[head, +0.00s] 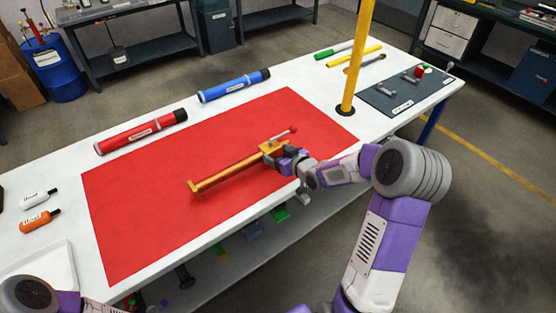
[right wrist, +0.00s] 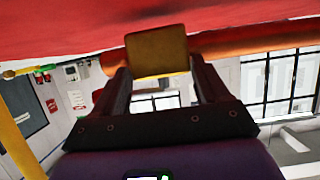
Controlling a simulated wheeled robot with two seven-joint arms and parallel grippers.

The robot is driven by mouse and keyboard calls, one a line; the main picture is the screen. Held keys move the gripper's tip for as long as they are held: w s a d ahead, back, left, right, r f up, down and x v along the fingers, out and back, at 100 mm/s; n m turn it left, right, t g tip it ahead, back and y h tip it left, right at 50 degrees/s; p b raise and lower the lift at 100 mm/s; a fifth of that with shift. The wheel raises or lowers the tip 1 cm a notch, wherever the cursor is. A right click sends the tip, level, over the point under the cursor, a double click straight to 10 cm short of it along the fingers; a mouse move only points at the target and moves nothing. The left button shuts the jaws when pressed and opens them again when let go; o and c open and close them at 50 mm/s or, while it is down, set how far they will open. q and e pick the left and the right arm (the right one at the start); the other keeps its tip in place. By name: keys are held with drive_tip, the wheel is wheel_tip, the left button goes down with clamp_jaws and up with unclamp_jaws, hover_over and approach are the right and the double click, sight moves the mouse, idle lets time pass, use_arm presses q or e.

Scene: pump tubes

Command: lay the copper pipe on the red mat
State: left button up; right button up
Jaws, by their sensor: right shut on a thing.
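The copper pipe (head: 228,176) is long and orange-brown, with a yellow end and a yellow valve-like block (head: 270,147) with a red-tipped lever. It lies level over the middle of the red mat (head: 130,210). My right gripper (head: 282,158) is shut on it at the block end. In the right wrist view the fingers (right wrist: 158,66) are on both sides of the yellow block (right wrist: 157,52), with the pipe (right wrist: 255,43) behind and the mat (right wrist: 60,30) close by. I cannot tell whether the pipe touches the mat. My left gripper is out of view; only part of that arm shows at bottom left.
A red tube (head: 140,132) and a blue tube (head: 233,85) lie behind the mat. A yellow post (head: 357,55) stands at the table's right side, near a dark tool mat (head: 385,104). Two small bottles (head: 40,220) and a white tray (head: 45,265) are at left.

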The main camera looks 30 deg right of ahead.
drive_tip(key=shift+f, duration=0.9)
drive_tip(key=shift+r, duration=0.1)
drive_tip(key=o, duration=1.2)
drive_tip(key=shift+f+b, duration=0.3)
drive_tip(key=shift+c, duration=0.2)
drive_tip(key=o, duration=0.5)
drive_tip(key=shift+r, duration=0.1)
drive_tip(key=shift+c, duration=0.2)
